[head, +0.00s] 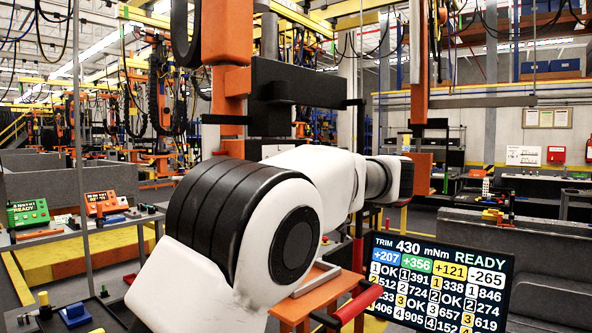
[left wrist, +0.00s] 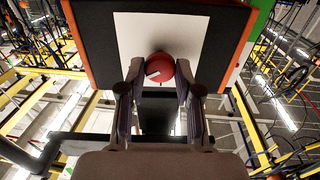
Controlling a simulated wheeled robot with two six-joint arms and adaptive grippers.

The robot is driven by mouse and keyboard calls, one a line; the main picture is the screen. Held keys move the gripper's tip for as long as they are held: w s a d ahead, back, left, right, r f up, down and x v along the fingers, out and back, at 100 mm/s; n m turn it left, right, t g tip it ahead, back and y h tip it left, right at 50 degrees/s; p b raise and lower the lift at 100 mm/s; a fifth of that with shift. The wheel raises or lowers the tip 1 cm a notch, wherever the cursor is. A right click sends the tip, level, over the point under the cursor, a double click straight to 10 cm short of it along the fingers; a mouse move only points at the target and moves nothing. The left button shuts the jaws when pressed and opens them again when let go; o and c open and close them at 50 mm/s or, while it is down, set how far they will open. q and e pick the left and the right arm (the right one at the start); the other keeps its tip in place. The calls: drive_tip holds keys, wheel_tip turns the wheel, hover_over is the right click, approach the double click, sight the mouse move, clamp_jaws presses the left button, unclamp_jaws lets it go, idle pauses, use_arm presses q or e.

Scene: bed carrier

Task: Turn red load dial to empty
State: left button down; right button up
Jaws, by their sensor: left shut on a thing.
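The red load dial (left wrist: 160,61) is a round red knob on a white plate (left wrist: 205,32), seen in the left wrist view. A short white mark on it lies left of its middle, slanting slightly. My left gripper (left wrist: 160,74) is shut on the dial, with one finger on each side of it. In the head view my left arm crosses the middle, and its fingers and the dial cannot be made out. My right gripper is not in view. I see no readable "empty" label near the dial.
The white plate sits on a dark panel (left wrist: 92,30) with orange edges. In the head view, a screen (head: 437,283) at lower right reads "TRIM 430 mNm READY". An orange stand (head: 300,308) and grey barriers stand close by. Work benches with small panels (head: 28,213) are at left.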

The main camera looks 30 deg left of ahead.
use_arm(q)
drive_tip(key=shift+f+n, duration=0.1)
drive_tip(key=shift+n, duration=0.3)
drive_tip(key=shift+w+r+n+b, duration=0.15)
drive_tip(key=shift+n+b, duration=1.9)
drive_tip(key=shift+n, duration=3.75)
drive_tip(key=shift+r+n+b, duration=0.1)
drive_tip(key=shift+n+b, duration=1.9)
drive_tip(key=shift+n, duration=3.8)
